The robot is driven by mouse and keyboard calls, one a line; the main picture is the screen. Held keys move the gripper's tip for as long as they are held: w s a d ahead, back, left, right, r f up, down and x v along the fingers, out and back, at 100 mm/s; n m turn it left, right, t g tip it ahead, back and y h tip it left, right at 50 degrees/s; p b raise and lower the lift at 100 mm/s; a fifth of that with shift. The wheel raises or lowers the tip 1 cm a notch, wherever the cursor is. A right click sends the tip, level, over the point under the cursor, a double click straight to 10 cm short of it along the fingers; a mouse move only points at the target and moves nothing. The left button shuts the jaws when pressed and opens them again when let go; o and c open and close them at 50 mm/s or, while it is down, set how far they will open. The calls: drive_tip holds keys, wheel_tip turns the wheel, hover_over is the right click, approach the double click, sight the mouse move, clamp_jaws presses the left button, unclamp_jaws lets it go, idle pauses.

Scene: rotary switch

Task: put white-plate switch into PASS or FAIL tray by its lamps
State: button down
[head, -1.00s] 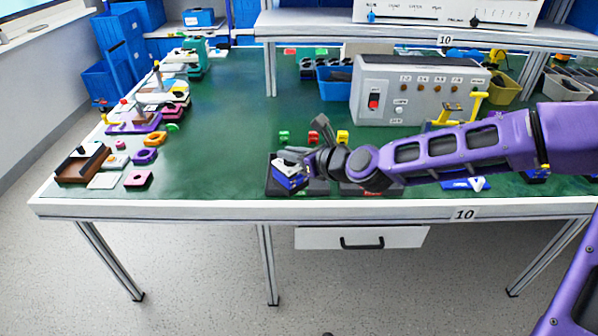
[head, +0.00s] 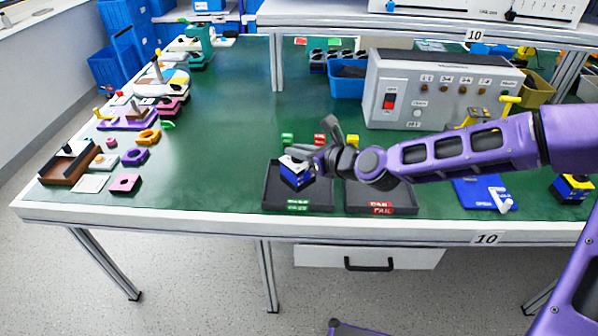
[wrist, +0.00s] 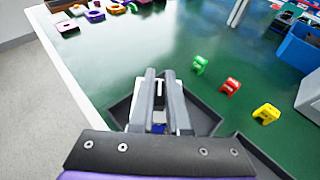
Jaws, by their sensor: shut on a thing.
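My gripper (head: 312,165) is shut on the white-plate switch (head: 294,176), a blue block with a white top. It holds the switch over the left black tray (head: 299,199), which has a green label. Whether the switch touches the tray floor I cannot tell. The FAIL tray (head: 381,200), with a red label, lies to the right, partly behind my arm. In the wrist view my gripper fingers (wrist: 160,100) hide most of the switch, and the tray (wrist: 203,118) shows around them. The tester (head: 440,88) with its row of lamps stands behind; no lamp looks clearly lit.
Small green, red and yellow pieces (wrist: 231,87) stand behind the trays. A blue bin (head: 347,80) is left of the tester. A brown box (head: 69,164) and several coloured parts line the table's left side. The green table middle is clear.

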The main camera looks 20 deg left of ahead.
sight(298, 166)
drive_tip(key=shift+f+b, duration=0.55)
drive_tip(key=shift+f, duration=1.85)
drive_tip(key=shift+f, duration=0.15)
drive_tip(key=c, duration=0.9)
unclamp_jaws()
drive_tip(key=shift+r, duration=0.2)
drive_tip(key=p+v, duration=0.3)
drive_tip(key=v, duration=0.9)
